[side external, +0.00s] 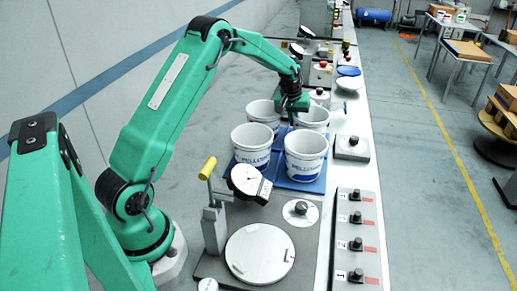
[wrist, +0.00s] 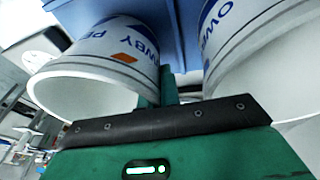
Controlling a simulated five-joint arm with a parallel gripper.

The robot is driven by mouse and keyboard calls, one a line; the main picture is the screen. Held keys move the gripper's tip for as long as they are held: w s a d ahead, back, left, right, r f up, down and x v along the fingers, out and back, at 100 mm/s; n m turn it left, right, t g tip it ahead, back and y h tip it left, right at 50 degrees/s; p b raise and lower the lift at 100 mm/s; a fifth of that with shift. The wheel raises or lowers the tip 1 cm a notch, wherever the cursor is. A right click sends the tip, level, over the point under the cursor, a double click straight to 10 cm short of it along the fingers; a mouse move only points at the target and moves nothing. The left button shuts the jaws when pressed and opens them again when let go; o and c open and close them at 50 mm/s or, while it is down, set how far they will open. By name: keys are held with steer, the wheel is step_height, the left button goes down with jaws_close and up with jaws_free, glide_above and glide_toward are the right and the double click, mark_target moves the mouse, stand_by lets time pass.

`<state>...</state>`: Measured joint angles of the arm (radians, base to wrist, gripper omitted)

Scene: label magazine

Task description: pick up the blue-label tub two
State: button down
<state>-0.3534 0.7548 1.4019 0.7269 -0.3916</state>
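Several white open-topped tubs stand upright in two rows on a blue tray (side external: 298,186). The front left tub (side external: 251,146) and front right tub (side external: 305,158) show blue print. Behind them stand a back left tub (side external: 262,113) and a back right tub (side external: 315,118). I cannot tell which is tub two. My gripper (side external: 292,106) is low between the two back tubs, and its fingertips are hidden. The wrist view shows one tub (wrist: 95,85) with blue letters and an orange mark to the left, and another tub (wrist: 250,50) with blue letters to the right.
A dial gauge (side external: 250,182) on a stand with a yellow handle, and a round metal plate (side external: 260,254), stand in front of the tray. A knob box (side external: 352,148) is right of it. A numbered knob panel (side external: 356,235) lines the bench's right side.

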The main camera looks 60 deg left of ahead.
steer(key=shift+r, duration=0.1)
step_height(320, 180, up, 10)
steer(key=shift+f, duration=0.1)
stand_by(0.5)
stand_by(0.5)
steer(key=s+d+r+m, duration=0.1)
steer(key=s+d+r, duration=0.2)
steer(key=d+r, duration=0.2)
steer(key=s+d+r+m, duration=0.2)
steer(key=d+r, duration=0.4)
steer(key=d, duration=0.3)
steer(key=s+d+r+m+h, duration=0.1)
steer(key=s+d+r+m, duration=0.1)
steer(key=s+d+r, duration=0.3)
steer(key=shift+d+r, duration=0.6)
steer(key=shift+d, duration=0.4)
